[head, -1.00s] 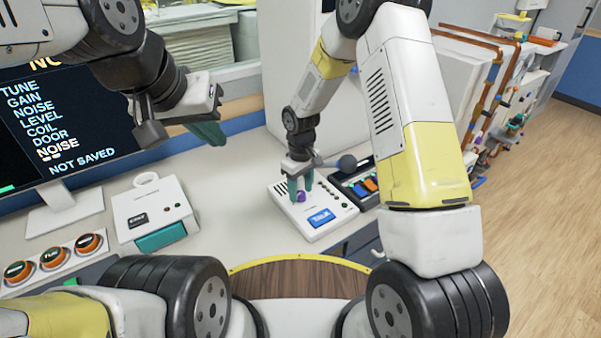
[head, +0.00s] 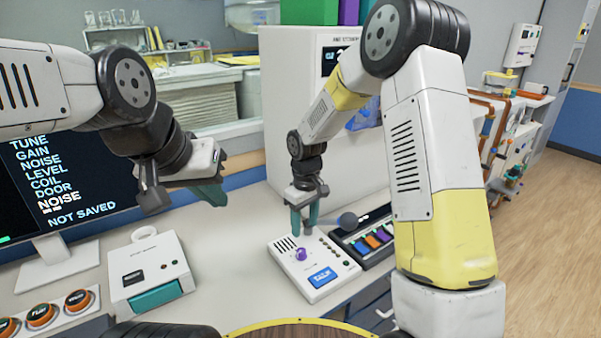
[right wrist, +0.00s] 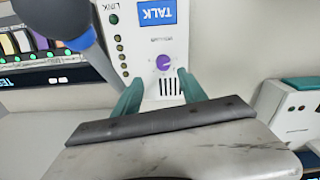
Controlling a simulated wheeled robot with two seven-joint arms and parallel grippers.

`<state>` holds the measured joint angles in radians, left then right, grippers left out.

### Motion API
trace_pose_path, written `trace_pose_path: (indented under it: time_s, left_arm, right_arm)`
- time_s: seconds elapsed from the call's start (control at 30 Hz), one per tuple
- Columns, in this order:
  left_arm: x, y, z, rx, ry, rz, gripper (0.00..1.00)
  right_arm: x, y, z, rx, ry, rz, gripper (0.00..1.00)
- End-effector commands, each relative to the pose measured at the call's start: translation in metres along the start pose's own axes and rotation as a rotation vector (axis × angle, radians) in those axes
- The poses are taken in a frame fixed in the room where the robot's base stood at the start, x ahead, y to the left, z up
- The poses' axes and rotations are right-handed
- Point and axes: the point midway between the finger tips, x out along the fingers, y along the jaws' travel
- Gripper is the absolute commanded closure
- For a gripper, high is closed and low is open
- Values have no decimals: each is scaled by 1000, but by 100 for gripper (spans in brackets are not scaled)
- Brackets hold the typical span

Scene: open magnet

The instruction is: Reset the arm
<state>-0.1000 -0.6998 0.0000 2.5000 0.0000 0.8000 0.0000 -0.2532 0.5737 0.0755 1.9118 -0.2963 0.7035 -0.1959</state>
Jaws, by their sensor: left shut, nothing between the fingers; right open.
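My right gripper (head: 304,222) is open, with teal fingers pointing down above the back part of the white intercom box. The intercom box (head: 322,257) has a purple knob (head: 301,254) and a blue TALK button (head: 322,278). In the right wrist view the purple knob (right wrist: 163,62) sits between and beyond the open fingertips (right wrist: 160,85), free of them. My right arm spans the middle and right of the head view.
A monitor (head: 50,165) stands at left, reading NOISE and NOT SAVED.

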Motion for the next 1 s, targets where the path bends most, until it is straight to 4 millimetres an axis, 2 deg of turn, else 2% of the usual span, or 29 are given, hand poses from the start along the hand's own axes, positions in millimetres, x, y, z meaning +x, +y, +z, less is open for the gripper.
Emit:
trace_pose_path:
  time_s: [0.03,0.2,0.4,0.5,0.73,0.9,1.0]
  left_arm:
    - [0,0,0,0,0,0,100]
    - [0,0,0,0,0,0,100]
    - [0,0,0,0,0,0,100]
    - [0,0,0,0,0,0,100]
    - [0,0,0,0,0,0,100]
    - [0,0,0,0,0,0,100]
    - [0,0,0,0,0,0,100]
  right_arm:
    - [-20,5,6,27,24,10,51]
    - [-88,13,40,142,107,33,51]
    - [-155,11,91,286,211,50,51]
    - [-182,6,118,354,266,54,51]
    - [-226,-16,181,508,401,52,51]
    - [-242,-36,219,602,491,43,51]
    - [-246,-45,233,637,529,36,51]
